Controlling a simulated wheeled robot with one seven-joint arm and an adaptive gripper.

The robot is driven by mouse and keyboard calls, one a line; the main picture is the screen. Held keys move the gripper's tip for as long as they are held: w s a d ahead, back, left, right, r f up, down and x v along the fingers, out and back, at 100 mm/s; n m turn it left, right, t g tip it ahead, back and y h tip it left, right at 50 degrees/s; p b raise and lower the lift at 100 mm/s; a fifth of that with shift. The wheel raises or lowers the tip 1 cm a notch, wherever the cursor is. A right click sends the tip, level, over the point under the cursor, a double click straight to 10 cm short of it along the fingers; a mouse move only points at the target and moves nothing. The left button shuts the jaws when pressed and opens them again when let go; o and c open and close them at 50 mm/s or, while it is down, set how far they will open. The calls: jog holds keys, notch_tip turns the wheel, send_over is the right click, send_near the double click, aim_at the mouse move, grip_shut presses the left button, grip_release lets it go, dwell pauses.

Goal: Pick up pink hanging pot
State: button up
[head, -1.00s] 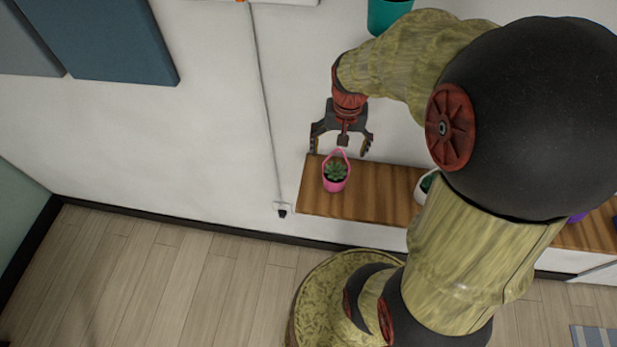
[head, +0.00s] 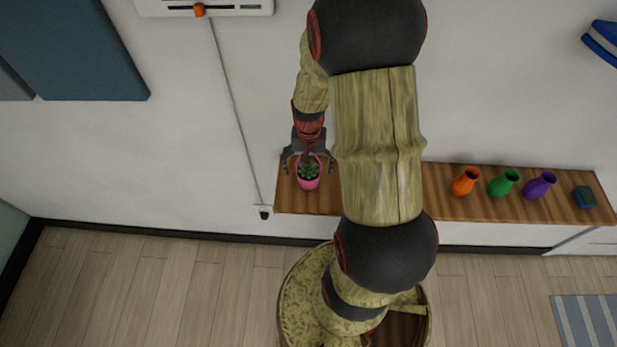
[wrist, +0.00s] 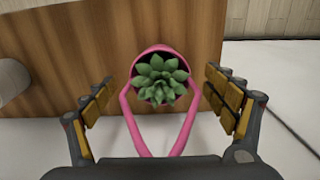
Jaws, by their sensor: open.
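The pink hanging pot (head: 308,184) holds a green succulent and stands near the left end of the wooden shelf (head: 432,196). In the wrist view the pot (wrist: 146,57) shows its rim, its plant and a pink handle loop that reaches toward my gripper's palm. My gripper (head: 308,166) is open, with its fingers spread on either side of the pot. In the wrist view the fingers of my gripper (wrist: 160,100) stand left and right of the handle, with a clear gap on both sides. The pot's lower part is hidden in the wrist view.
A pale rounded object (wrist: 12,78) is at the left in the wrist view. A cable (head: 234,110) runs down the wall left of the pot.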

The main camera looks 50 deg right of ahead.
jog(key=shift+f, duration=0.1)
jog(key=shift+c, duration=1.2)
jog(key=c, duration=1.9)
